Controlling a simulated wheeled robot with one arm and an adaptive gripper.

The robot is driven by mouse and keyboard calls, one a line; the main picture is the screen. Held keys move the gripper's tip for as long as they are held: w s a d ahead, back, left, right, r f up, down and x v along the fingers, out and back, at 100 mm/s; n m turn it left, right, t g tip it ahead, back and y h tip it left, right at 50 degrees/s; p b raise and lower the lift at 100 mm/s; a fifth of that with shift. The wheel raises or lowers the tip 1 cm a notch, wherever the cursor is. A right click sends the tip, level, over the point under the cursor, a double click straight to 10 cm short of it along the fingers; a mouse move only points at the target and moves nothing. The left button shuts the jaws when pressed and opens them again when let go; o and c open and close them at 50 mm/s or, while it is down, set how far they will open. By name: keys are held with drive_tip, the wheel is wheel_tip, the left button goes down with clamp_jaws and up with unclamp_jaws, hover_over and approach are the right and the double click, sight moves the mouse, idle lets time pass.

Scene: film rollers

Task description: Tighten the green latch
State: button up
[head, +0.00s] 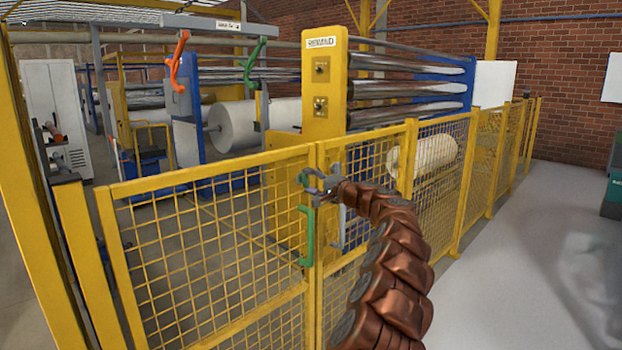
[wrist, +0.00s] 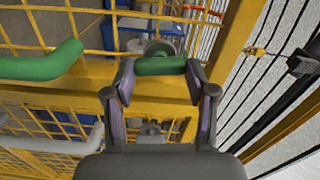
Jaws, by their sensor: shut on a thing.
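The green latch (wrist: 160,66) is a short, rounded green bar at the top of the yellow mesh gate, where the gate meets the fence post. It lies crosswise between my fingertips in the wrist view. My gripper (head: 318,186) is at the top rail of the gate, and in the wrist view its two fingers (wrist: 160,75) are shut on the latch's ends. In the head view the latch is small and partly hidden by my gripper. A green gate handle (head: 306,236) hangs below my gripper and shows at left in the wrist view (wrist: 42,65).
The yellow mesh gate (head: 215,178) stands left of my gripper, and more fence (head: 440,125) runs off to the right. Behind are rollers (head: 410,90), a yellow machine column (head: 322,90), an orange lever (head: 177,62) and another green lever (head: 250,60). The floor at right (head: 530,260) is clear.

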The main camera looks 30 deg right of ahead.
drive_tip(key=shift+d+m, duration=0.1)
drive_tip(key=shift+m, duration=0.5)
drive_tip(key=o, duration=1.2)
drive_tip(key=shift+c, duration=0.2)
drive_tip(key=shift+s, duration=0.1)
drive_tip(key=v, duration=1.1)
drive_tip(key=shift+s, duration=0.4)
drive_tip(key=shift+d, duration=0.2)
